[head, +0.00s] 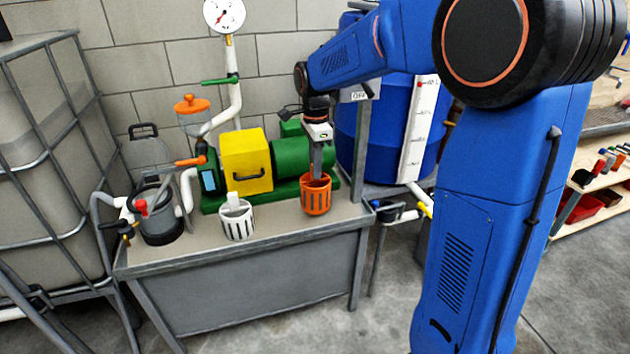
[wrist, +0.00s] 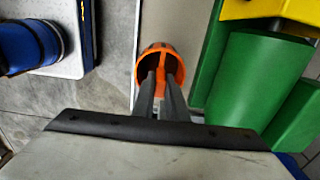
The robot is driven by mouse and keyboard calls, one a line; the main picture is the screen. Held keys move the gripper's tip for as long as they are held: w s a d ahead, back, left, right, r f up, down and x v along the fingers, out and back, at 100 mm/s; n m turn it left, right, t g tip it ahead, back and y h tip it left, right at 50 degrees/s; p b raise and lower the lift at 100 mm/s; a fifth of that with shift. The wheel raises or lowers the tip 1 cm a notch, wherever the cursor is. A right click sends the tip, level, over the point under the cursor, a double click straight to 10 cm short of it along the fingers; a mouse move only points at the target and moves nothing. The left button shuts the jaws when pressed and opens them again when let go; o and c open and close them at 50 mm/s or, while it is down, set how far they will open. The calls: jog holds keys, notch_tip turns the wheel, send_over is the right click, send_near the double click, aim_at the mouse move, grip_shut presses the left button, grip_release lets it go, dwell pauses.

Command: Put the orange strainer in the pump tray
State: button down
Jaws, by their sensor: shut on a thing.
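The orange strainer (head: 316,197) is a slotted cup in the head view, upright at the front right of the pump. My gripper (head: 317,168) points down from above and is shut on it. In the wrist view the two fingers (wrist: 160,84) reach into the mouth of the orange strainer (wrist: 146,52) and close on an upright part inside it. The grey bench top (head: 180,248) under the green and yellow pump (head: 246,165) seems to be the pump tray. The strainer overlaps its right part; I cannot tell whether it touches it.
A white strainer (head: 238,222) stands at the front of the bench. A blue barrel (head: 372,135) with a white scale stands behind on the right. A grey canister (head: 160,215), valves and pipes are on the left. A gauge (head: 225,14) rises behind the pump.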

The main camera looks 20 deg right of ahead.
aim_at(316, 185)
jog(key=shift+w+f, duration=0.2)
jog(key=shift+f, duration=2.4)
jog(key=c, duration=1.8)
grip_release()
jog(key=shift+o, duration=0.2)
